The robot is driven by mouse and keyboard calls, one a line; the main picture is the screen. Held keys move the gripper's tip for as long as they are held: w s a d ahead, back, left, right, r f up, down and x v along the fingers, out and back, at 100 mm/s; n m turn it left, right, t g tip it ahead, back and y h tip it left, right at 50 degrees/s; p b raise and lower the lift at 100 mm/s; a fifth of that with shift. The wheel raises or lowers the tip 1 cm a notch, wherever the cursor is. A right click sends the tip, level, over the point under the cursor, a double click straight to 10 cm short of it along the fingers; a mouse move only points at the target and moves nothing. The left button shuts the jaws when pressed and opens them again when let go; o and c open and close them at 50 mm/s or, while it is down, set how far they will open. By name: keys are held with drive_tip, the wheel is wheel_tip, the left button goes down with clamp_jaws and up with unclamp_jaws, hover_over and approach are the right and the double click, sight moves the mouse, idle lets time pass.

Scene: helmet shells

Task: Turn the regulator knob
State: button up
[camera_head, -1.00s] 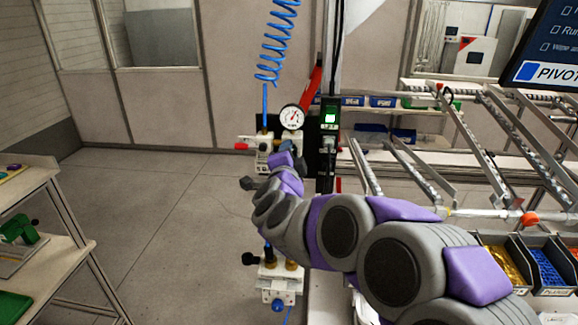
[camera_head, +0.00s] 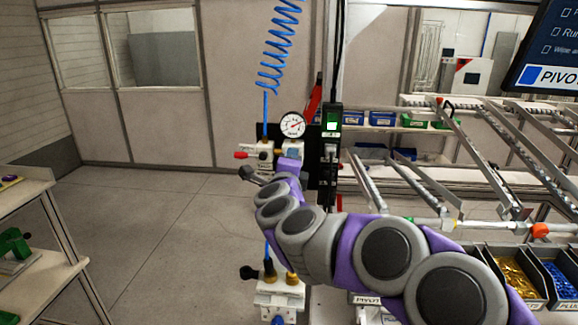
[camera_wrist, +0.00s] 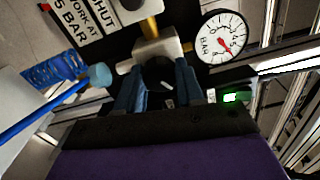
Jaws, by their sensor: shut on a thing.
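The regulator knob (camera_wrist: 160,72) is dark and round, with a pale mark, and sits below the regulator's metal body in the wrist view. My gripper (camera_wrist: 160,88) has its two blue-grey fingers on either side of the knob, shut on it. The round white pressure gauge (camera_wrist: 222,38), marked BAR with a red needle, is just right of the knob. In the head view the gauge (camera_head: 292,125) stands above my wrist, beside the white valve unit (camera_head: 258,152) with its red lever. My arm hides the knob there.
A coiled blue air hose (camera_head: 282,50) hangs above the unit. A black box with a lit green switch (camera_head: 331,127) is on the post to the right. A lower fitting (camera_head: 280,295) sits beneath my arm. Sloped metal racks (camera_head: 450,150) stand to the right; floor at left is open.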

drive_tip(key=shift+f, duration=0.4)
drive_tip(key=o, duration=1)
drive_tip(key=shift+d+r, duration=0.1)
drive_tip(key=shift+r, duration=0.1)
drive_tip(key=shift+o, duration=0.2)
drive_tip(key=shift+s, duration=0.1)
drive_tip(key=s+p, duration=0.1)
drive_tip(key=s, duration=1.6)
drive_tip(key=shift+a, duration=0.35)
drive_tip(key=shift+a, duration=0.1)
